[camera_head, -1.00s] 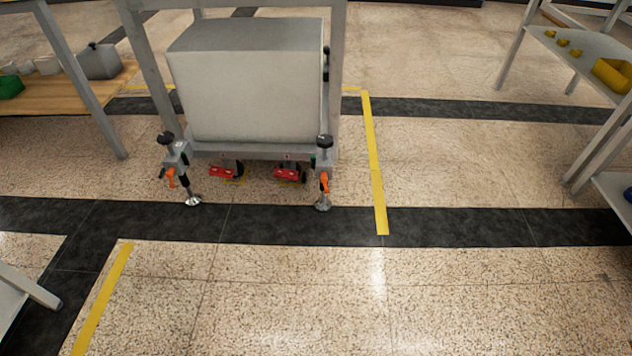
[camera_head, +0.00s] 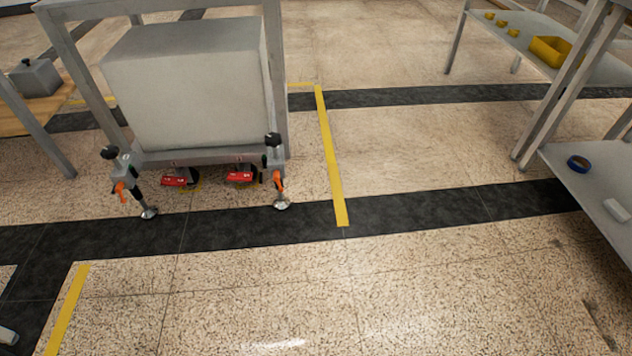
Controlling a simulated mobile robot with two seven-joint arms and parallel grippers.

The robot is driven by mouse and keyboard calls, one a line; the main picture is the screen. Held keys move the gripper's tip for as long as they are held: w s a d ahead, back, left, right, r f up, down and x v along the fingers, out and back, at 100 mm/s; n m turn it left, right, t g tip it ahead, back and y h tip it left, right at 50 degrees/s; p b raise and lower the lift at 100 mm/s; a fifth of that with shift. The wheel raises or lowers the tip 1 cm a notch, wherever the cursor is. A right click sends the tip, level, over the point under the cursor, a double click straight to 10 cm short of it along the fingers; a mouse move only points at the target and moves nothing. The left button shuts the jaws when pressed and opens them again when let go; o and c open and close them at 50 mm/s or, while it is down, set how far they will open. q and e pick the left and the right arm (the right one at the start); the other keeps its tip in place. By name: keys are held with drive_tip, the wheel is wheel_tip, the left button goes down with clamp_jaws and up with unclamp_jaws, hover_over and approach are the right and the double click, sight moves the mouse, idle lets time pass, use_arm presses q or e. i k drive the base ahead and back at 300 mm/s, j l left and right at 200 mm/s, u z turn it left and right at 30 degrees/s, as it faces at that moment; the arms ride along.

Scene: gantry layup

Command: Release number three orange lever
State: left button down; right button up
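A wheeled frame carries a large grey box (camera_head: 185,85) on the left side of the view. At its two front corners stand levelling feet with black knobs, each with an orange lever. The left orange lever (camera_head: 119,190) and the right orange lever (camera_head: 279,182) hang near the lower corners. I cannot read any number at either lever. Two red caster pedals (camera_head: 174,181) and (camera_head: 239,177) sit low between them. The right foot's round pad (camera_head: 281,204) is at the floor.
Yellow tape (camera_head: 331,155) runs along the floor right of the frame; another strip (camera_head: 68,310) lies front left. A grey shelf with a blue ring (camera_head: 578,163) stands at right, and a table with a yellow bin (camera_head: 549,50) behind it. The middle floor is clear.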

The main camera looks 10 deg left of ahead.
sight(279, 184)
drive_tip(key=j+z, duration=0.4)
drive_tip(key=i+j+z, duration=0.1)
drive_tip(key=j+z, duration=0.45)
drive_tip(key=j, duration=0.6)
drive_tip(key=k+j+z, duration=0.1)
drive_tip(key=j, duration=0.65)
drive_tip(key=i+l, duration=0.2)
drive_tip(key=i, duration=0.2)
